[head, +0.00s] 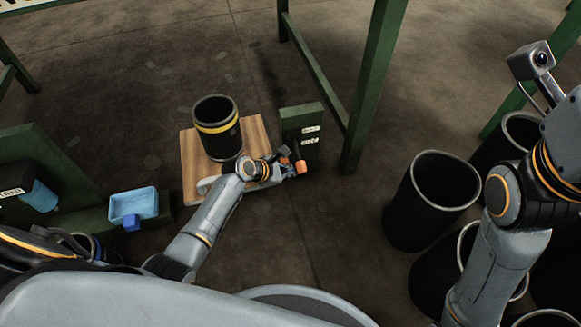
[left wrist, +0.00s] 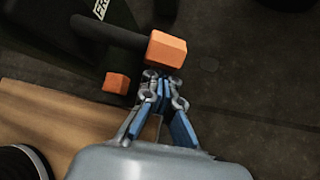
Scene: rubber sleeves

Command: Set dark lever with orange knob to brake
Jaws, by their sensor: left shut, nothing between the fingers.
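The dark lever (left wrist: 98,30) ends in a large orange knob (left wrist: 167,49); the knob also shows beside the green post in the head view (head: 300,167). A smaller orange block (left wrist: 116,83) sits lower left of the knob in the left wrist view; what it belongs to is unclear. My left gripper (left wrist: 161,78) is shut and empty, its blue-grey fingertips right by the knob's near side. I cannot tell whether they touch it. It also shows at the post in the head view (head: 287,166). My right gripper is not in view; only its arm shows at the right.
The green post (head: 302,118) carries two white labels, too small to read surely. A black bin with a yellow band (head: 217,128) stands on a wooden board (head: 194,160). A blue tray (head: 134,204) is at left. Several black bins (head: 428,205) stand at right. Green table legs (head: 371,90) rise behind.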

